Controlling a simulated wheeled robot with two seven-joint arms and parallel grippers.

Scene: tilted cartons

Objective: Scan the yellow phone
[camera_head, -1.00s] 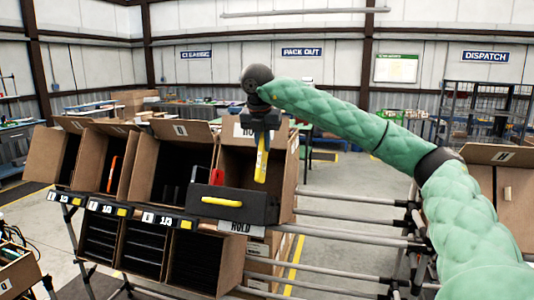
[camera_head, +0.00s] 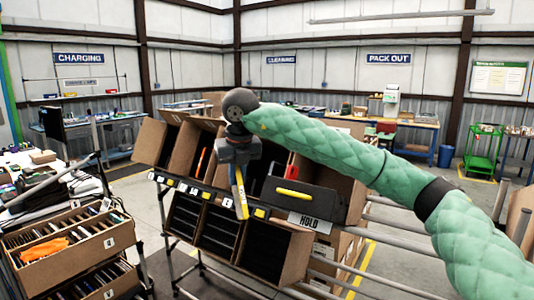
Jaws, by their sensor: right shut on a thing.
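My right gripper (camera_head: 239,155) points down in front of the tilted carton rack. It is shut on the yellow phone (camera_head: 239,196), a slim bar hanging upright below the jaws with its yellow edge towards me. The phone overlaps the rack's label rail in the picture; I cannot tell how far it is in front of it. A dark grey box (camera_head: 309,201) with a yellow handle and a red part on top sits at the right end of the rack, above a HOLD label. I see no clear scanner. My left gripper is not in view.
Tilted cartons (camera_head: 150,141) stand in the upper row, one with an orange item. Lower cartons (camera_head: 186,217) hold dark dividers. Cardboard trays (camera_head: 75,240) with an orange cloth and other items stand at the lower left. Open floor lies between them and the rack.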

